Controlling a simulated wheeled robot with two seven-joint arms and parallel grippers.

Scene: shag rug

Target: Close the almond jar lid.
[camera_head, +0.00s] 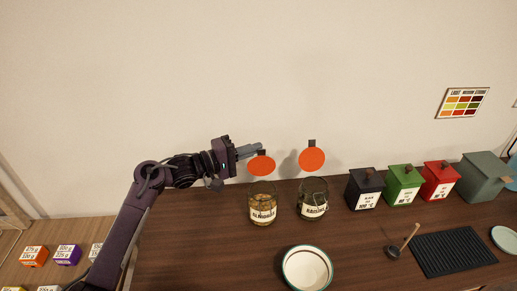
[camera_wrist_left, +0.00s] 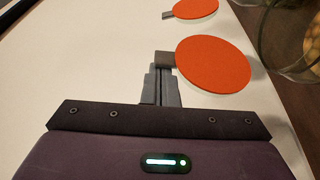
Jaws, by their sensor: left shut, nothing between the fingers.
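The almond jar (camera_head: 263,206) is a glass jar with a white label, standing on the dark wooden counter near its back edge. Its round orange lid (camera_head: 261,166) stands raised open behind the jar mouth, with a dark tab at its top. My left gripper (camera_head: 258,148) is shut and empty, at the upper left of this lid by the tab. In the left wrist view the fingertips (camera_wrist_left: 163,66) are beside the dark tab of the orange lid (camera_wrist_left: 214,65); I cannot tell whether they touch. My right gripper is not in view.
A second glass jar (camera_head: 313,201) with its orange lid (camera_head: 312,159) raised stands just to the right. Black (camera_head: 364,190), green (camera_head: 403,186) and red (camera_head: 439,181) boxes stand farther right. A white bowl (camera_head: 307,269) sits in front. The counter left of the jar is clear.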

